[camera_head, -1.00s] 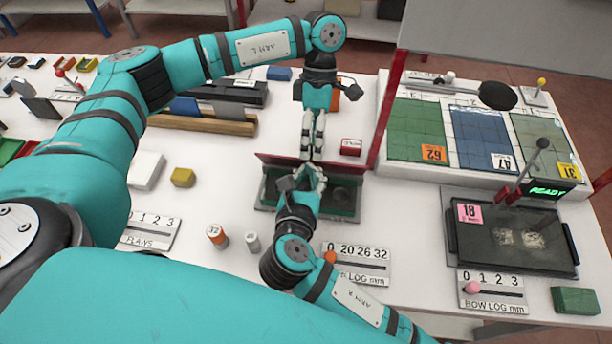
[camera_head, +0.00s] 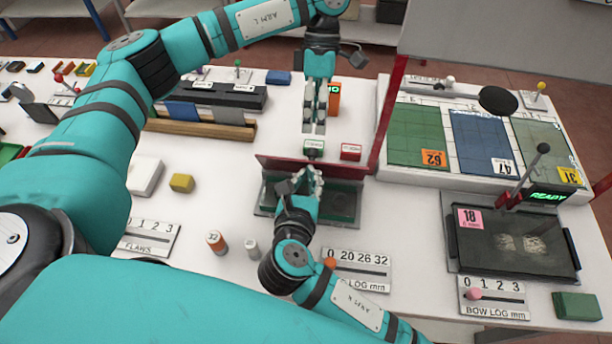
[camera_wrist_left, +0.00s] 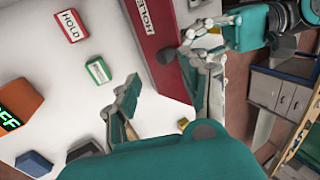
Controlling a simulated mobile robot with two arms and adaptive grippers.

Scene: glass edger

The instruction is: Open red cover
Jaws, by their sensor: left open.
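The red cover (camera_head: 290,164) is a dark red panel standing up along the back edge of a dark green tray (camera_head: 345,205). In the left wrist view the red panel (camera_wrist_left: 148,30) carries a white label reading "HOLE", partly cut off. My left gripper (camera_head: 314,128) is open and empty behind the panel, apart from it; its spread fingers also show in the left wrist view (camera_wrist_left: 165,85). My right gripper (camera_head: 309,176) is over the tray, just in front of the panel. Its fingers overlap the panel in view, so I cannot tell whether they touch it or are shut.
A small green block (camera_head: 314,148) and a red HOLD block (camera_head: 351,152) lie behind the panel. A red post (camera_head: 386,120) rises right of it. An orange display (camera_head: 334,97) stands behind my left gripper.

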